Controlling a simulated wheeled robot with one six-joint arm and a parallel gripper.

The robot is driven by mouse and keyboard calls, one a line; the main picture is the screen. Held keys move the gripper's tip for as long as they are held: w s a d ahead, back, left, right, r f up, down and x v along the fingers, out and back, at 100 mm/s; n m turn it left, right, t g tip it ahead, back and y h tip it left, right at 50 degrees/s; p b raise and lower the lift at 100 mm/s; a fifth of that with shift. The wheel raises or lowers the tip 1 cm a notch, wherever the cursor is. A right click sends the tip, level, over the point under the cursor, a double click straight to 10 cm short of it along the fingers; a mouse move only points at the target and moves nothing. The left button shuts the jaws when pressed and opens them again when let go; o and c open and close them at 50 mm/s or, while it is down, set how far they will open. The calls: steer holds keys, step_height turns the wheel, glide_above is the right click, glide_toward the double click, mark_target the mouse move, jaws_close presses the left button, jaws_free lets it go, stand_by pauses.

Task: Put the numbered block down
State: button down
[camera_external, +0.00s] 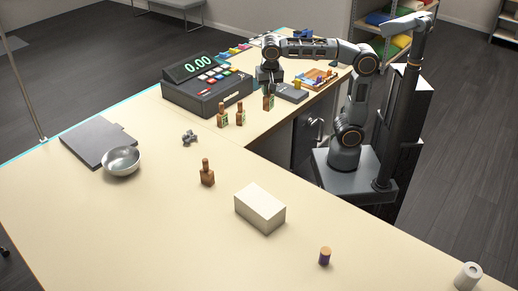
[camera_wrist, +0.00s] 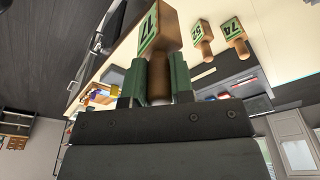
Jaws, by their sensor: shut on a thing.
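A brown wooden block with a knob on top and a green-and-white number label hangs in my gripper (camera_external: 268,84). This numbered block (camera_external: 268,103) is upright just right of the cash register, close to the counter top; I cannot tell whether it touches.
The cash register (camera_external: 207,86) reads 0.00 left of my gripper. A grey card reader (camera_external: 291,92) and a wooden tray (camera_external: 317,79) lie at its right. Another knobbed block (camera_external: 207,174), a white box (camera_external: 260,209) and a metal bowl (camera_external: 121,161) stand on the near counter, which has wide clear areas.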

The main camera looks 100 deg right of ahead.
steer(key=shift+s+d+f+m, duration=0.1)
steer(key=shift+s+f+m, duration=0.1)
steer(key=shift+s, duration=0.2)
steer(key=shift+s+d+f+m, duration=0.1)
steer(key=shift+s+m, duration=0.1)
steer(key=shift+s, duration=0.15)
steer(key=shift+s+a+f+m, duration=0.15)
steer(key=shift+s+m, duration=0.05)
steer(key=shift+m, duration=0.1)
steer(key=w+f, duration=0.4)
steer(key=w+d+f+p, duration=0.1)
steer(key=w+f, duration=0.3)
steer(key=w, duration=0.1)
steer(key=w+d+f+p, duration=0.1)
steer(key=w+f, duration=0.3)
steer(key=w, duration=0.1)
steer(key=shift+f, duration=0.55)
